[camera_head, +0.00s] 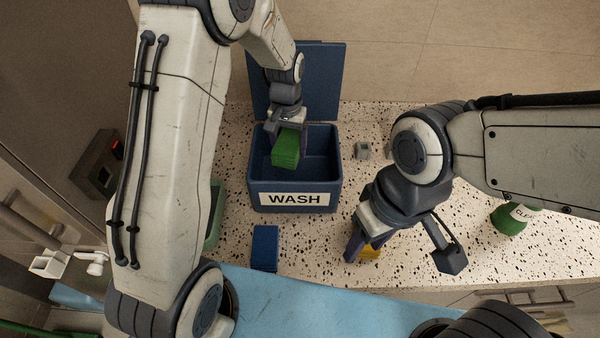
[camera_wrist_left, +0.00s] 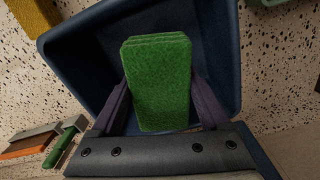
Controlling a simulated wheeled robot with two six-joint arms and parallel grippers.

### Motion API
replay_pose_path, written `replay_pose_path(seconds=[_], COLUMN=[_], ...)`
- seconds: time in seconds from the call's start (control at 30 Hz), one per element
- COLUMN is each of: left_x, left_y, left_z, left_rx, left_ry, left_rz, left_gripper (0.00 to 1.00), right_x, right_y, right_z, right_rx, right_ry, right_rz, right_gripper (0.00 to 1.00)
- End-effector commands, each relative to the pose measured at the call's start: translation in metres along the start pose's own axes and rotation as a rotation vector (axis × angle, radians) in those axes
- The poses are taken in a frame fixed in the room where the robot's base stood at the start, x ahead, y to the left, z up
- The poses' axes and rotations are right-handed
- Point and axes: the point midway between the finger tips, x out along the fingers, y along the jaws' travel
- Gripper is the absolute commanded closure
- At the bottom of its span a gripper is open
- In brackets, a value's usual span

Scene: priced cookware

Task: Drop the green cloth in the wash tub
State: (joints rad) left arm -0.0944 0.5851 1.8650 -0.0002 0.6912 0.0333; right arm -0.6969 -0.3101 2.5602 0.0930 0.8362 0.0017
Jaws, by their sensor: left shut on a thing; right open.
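The green cloth (camera_head: 286,149) is a folded block held by my left gripper (camera_head: 288,128). The left gripper is shut on it, with a finger on each side, as the left wrist view shows for the cloth (camera_wrist_left: 160,85) and the gripper (camera_wrist_left: 163,105). The cloth hangs over the opening of the wash tub (camera_head: 262,185), a blue box labelled WASH with its lid standing open at the back. The tub's wall (camera_wrist_left: 235,60) surrounds the cloth in the wrist view. My right gripper (camera_head: 365,240) is open, low over the counter at right, beside a yellow thing.
A blue block (camera_head: 265,248) lies in front of the tub. The yellow thing (camera_head: 370,252) is partly hidden by my right gripper. A small grey block (camera_head: 362,150) is right of the tub. A green bottle (camera_head: 510,220) stands further right. Speckled counter is free between them.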

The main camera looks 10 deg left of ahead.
Motion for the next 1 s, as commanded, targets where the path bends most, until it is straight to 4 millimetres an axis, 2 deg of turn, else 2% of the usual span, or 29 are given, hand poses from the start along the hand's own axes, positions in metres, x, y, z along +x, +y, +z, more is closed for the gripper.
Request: replay_pose_path(seconds=[0.13, 0.17, 0.2, 0.43, 0.57, 1.0], left_x=[-0.001, -0.001, -0.001, -0.001, -0.008, -0.088], left_y=[0.000, 0.000, 0.000, 0.000, 0.000, 0.000], left_z=[0.000, 0.000, 0.000, 0.000, -0.001, -0.001], left_rx=[0.000, 0.000, 0.000, 0.000, 0.000, 0.000], left_ry=[0.000, 0.000, 0.000, 0.000, 0.002, 0.004], left_rz=[0.000, 0.000, 0.000, 0.000, 0.000, 0.000], left_gripper=[1.00, 0.13, 0.00, 0.00, 0.00, 0.00], right_x=[-0.001, -0.001, -0.001, -0.001, 0.003, 0.021], right_y=[0.000, 0.000, 0.000, 0.000, 0.000, 0.002], right_z=[0.000, 0.000, 0.000, 0.000, 0.000, 0.001], right_rx=[0.000, 0.000, 0.000, 0.000, 0.000, 0.001], right_ry=[0.000, 0.000, 0.000, 0.000, 0.000, 0.000], right_rz=[0.000, 0.000, 0.000, 0.000, 0.000, 0.000], right_gripper=[0.50, 0.50, 0.50, 0.50, 0.50, 0.50])
